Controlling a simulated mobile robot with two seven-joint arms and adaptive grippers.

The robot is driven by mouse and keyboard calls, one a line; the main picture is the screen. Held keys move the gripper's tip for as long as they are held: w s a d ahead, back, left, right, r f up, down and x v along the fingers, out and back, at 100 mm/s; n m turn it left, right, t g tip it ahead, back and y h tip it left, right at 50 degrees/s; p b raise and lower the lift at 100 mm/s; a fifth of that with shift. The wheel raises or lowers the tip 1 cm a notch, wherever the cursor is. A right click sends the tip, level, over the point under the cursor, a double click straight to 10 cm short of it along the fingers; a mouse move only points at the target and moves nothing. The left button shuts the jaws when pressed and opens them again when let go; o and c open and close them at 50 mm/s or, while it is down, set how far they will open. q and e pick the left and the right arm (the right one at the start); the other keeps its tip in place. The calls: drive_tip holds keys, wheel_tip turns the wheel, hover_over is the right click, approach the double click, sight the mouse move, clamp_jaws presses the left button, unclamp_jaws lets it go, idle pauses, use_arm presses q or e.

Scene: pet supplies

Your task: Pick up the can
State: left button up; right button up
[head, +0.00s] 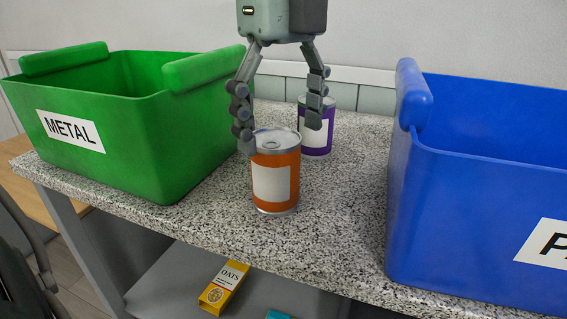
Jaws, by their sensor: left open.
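An orange can (275,178) with a blank pale label and a silver lid stands upright on the speckled counter, between the two bins. A purple can (317,130) with a white label stands behind it to the right, partly hidden by a finger of my gripper. My left gripper (279,130) comes down from above with its fingers spread wide. Its left fingertip is at the upper left edge of the orange can. Its right fingertip is in front of the purple can. I cannot tell whether either finger touches a can. No can is held. My right gripper is not in view.
A green bin (150,130) labelled METAL stands at the left of the counter. A blue bin (470,190) with a partly cut-off label stands at the right. A yellow OATS box (224,287) lies on the shelf below.

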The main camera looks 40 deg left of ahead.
sight(277, 167)
use_arm(q)
drive_tip(key=f, duration=0.5)
drive_tip(key=shift+s+a+f+p, duration=0.3)
drive_tip(key=shift+s, duration=0.05)
drive_tip(key=shift+f, duration=0.2)
drive_tip(key=shift+c, duration=0.6)
drive_tip(key=c, duration=1.1)
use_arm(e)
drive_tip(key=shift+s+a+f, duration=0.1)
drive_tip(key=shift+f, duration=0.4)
